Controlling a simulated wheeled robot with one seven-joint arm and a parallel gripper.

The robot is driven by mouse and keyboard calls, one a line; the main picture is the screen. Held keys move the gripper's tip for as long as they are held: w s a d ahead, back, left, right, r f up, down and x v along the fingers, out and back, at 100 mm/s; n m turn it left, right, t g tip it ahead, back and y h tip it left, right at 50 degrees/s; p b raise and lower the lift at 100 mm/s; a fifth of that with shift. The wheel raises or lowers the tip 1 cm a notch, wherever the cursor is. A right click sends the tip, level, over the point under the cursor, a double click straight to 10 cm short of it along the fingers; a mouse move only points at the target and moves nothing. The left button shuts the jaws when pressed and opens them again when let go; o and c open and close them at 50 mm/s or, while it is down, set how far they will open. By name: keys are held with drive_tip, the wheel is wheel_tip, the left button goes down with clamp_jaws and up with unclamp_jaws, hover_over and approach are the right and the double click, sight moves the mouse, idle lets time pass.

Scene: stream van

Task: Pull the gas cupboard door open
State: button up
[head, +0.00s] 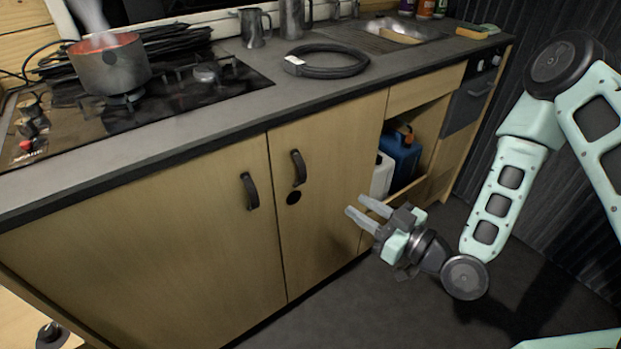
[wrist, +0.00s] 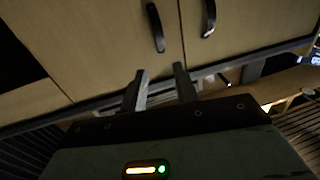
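Two wooden cupboard doors stand shut side by side under the counter. The right door (head: 325,215) has a dark curved handle (head: 298,168) near its left edge and a round black spot below it. The left door (head: 150,255) has a similar handle (head: 250,190) near its right edge. No label shows which is the gas cupboard. My gripper (head: 355,206) is open and empty, low in front of the right door's right side, apart from both handles. In the wrist view the two fingers (wrist: 160,73) are spread, with both handles beyond them, such as the nearer-left handle (wrist: 155,27).
An open cubby right of the doors holds a blue container (head: 402,157) and a white one (head: 381,175). A steaming pot (head: 110,70) stands on the hob above. A coiled black hose (head: 326,62) lies on the counter (head: 225,110). The floor (head: 350,310) before the doors is clear.

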hover_over(307, 175)
drive_tip(key=s, duration=0.6)
drive_tip(key=shift+w+p, duration=0.2)
drive_tip(key=shift+p, duration=0.25)
clamp_jaws()
